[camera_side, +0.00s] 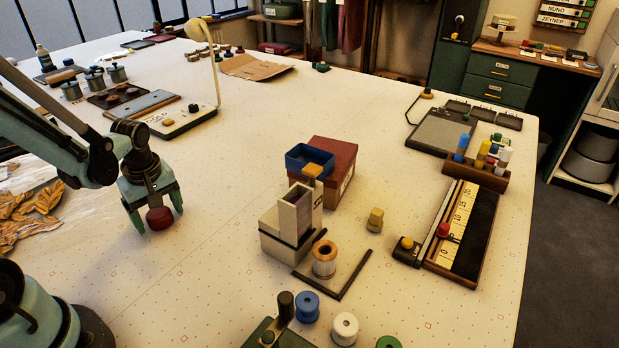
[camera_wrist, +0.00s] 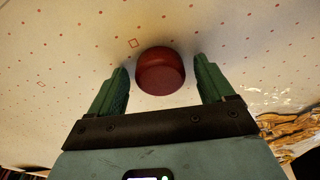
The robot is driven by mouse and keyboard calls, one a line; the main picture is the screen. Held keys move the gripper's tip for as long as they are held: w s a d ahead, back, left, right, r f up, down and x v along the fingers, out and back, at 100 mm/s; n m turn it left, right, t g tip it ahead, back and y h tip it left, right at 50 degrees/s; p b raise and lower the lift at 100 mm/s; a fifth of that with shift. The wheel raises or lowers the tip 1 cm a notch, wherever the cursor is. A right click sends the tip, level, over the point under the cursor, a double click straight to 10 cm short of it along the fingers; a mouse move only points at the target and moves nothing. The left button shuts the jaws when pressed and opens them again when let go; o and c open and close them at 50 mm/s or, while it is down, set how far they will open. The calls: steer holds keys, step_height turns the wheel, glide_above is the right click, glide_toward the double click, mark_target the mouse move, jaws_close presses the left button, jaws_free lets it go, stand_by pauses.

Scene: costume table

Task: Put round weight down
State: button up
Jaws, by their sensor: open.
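The round weight (camera_side: 160,218) is a dark red, squat cylinder on the cream, dotted table (camera_side: 222,240) at the left in the side view. My gripper (camera_side: 154,210) is over it with a finger on either side. In the wrist view the round weight (camera_wrist: 160,71) sits between the fingertips of my gripper (camera_wrist: 162,80). A gap shows between the weight and each finger, so the gripper is open and not holding it. The weight appears to rest upright on the table.
Gold leaf shapes on clear sheeting (camera_side: 28,205) lie left of my gripper. A lamp on a pale base (camera_side: 182,121) stands behind. A grey block-like holder (camera_side: 290,228) and a red box (camera_side: 338,165) stand to the right. The table between is clear.

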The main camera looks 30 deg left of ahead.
mark_target(161, 217)
step_height(161, 217, up, 12)
steer(key=d, duration=0.1)
steer(key=w+d+r+m+t+h, duration=0.1)
steer(key=d+m+t, duration=0.6)
steer(key=d+m, duration=0.4)
steer(key=m, duration=0.4)
steer(key=shift+d+r+m, duration=0.15)
steer(key=shift+r+m, duration=0.15)
steer(key=shift+m, duration=0.1)
